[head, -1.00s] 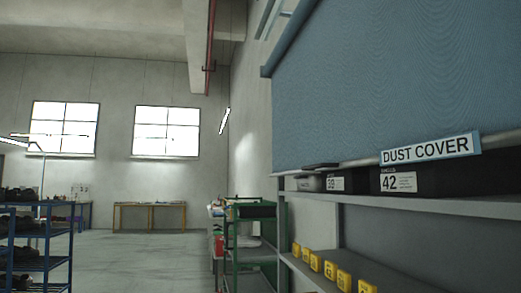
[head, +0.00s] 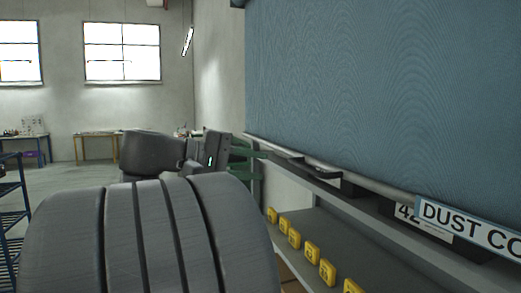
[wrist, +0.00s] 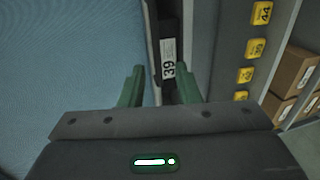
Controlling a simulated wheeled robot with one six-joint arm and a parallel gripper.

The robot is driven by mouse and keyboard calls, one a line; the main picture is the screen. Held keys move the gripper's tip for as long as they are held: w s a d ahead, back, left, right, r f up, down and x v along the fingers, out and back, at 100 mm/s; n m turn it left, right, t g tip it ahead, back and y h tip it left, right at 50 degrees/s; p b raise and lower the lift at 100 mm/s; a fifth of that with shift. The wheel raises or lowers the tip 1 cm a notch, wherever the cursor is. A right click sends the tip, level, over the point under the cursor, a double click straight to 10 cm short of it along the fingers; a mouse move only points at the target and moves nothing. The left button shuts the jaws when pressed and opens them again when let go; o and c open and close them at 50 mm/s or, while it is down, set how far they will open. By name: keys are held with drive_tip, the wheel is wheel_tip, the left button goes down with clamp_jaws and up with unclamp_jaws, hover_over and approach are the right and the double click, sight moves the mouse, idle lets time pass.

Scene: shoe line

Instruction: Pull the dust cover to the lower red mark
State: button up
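The blue dust cover (head: 380,90) hangs over the upper part of the shelf rack, with a pale bar (head: 375,187) along its bottom edge and a "DUST COVER" label (head: 470,228). It fills the left of the wrist view (wrist: 70,70). Dark flat fittings (head: 322,171) show at the bar. My gripper (head: 262,150) is near the far end of the bar. In the wrist view my gripper (wrist: 160,82) has its green fingers apart, with the cover's edge (wrist: 152,45) running between them in the picture; I cannot tell if they touch it. No red mark is visible.
Dark shoe boxes, one marked 39 (wrist: 168,55), sit behind the cover's lower edge. Yellow number tags (head: 311,252) line the shelf below. Cardboard boxes (wrist: 292,72) show lower down. A blue rack (head: 12,215) stands at the left, with open floor (head: 60,180) near it.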

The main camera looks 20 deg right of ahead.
sight(306, 169)
drive_tip(key=p+x, duration=0.1)
drive_tip(key=x, duration=0.3)
drive_tip(key=p+x, duration=0.1)
drive_tip(key=x, duration=0.8)
drive_tip(key=shift+d+r+p, duration=0.25)
drive_tip(key=shift+d+p, duration=0.1)
drive_tip(key=shift+p, duration=0.05)
clamp_jaws()
